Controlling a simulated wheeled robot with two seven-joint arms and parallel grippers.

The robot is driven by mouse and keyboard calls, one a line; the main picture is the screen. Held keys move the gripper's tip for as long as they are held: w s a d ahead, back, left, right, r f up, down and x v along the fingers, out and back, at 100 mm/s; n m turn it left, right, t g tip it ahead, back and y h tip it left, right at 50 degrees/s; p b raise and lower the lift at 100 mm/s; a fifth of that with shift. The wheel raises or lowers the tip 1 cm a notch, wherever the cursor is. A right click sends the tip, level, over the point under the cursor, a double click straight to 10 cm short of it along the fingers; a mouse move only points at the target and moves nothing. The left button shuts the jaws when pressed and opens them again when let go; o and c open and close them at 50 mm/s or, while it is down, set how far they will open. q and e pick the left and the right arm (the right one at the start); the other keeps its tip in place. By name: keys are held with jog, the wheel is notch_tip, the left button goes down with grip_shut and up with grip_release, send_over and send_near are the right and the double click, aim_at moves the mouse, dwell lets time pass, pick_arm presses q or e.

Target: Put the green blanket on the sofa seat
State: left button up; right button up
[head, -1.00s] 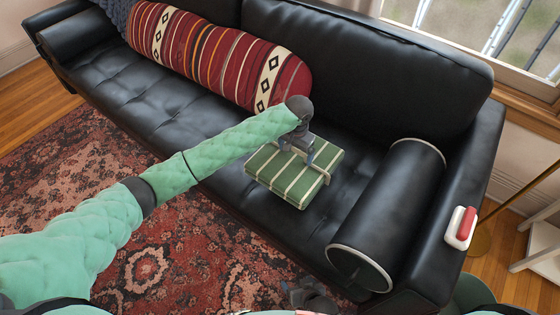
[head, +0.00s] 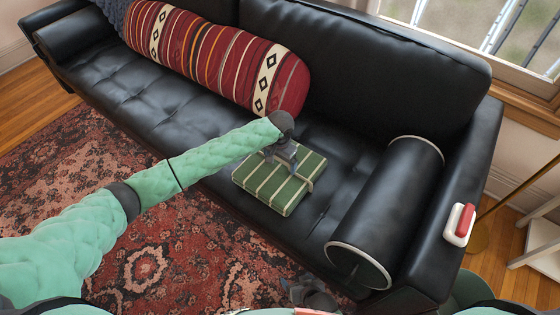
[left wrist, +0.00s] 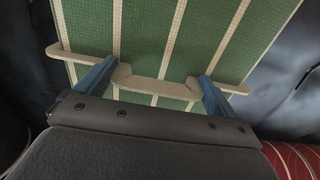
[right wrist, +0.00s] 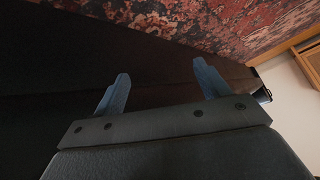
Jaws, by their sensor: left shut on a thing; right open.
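The green blanket (head: 280,188) is a folded bundle with cream stripes. It is at the black sofa's seat (head: 330,155), left of the bolster; I cannot tell whether it rests on the seat or hangs just above it. My left gripper (head: 277,160) is above the blanket and shut on a cream strap across it. In the left wrist view both blue fingers (left wrist: 153,85) grip the strap, with the striped blanket (left wrist: 145,35) beyond. My right gripper (right wrist: 158,88) is open and empty, low at the sofa's front; it also shows in the head view (head: 308,290).
A black bolster (head: 390,205) with white piping lies at the right end. A long red patterned cushion (head: 215,55) leans on the backrest. A red and white object (head: 459,224) lies on the right armrest. The seat's left part is clear. A patterned rug (head: 150,245) covers the floor.

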jog(key=shift+s, duration=0.15)
pick_arm(q)
jog(key=o, duration=1.5)
pick_arm(e)
jog(key=shift+s, duration=0.25)
jog(key=shift+f, duration=0.15)
pick_arm(q)
notch_tip(320, 180, up, 12)
jog(key=shift+r, duration=0.1)
pick_arm(e)
jog(key=shift+s+r, duration=0.1)
jog(key=shift+r, duration=0.15)
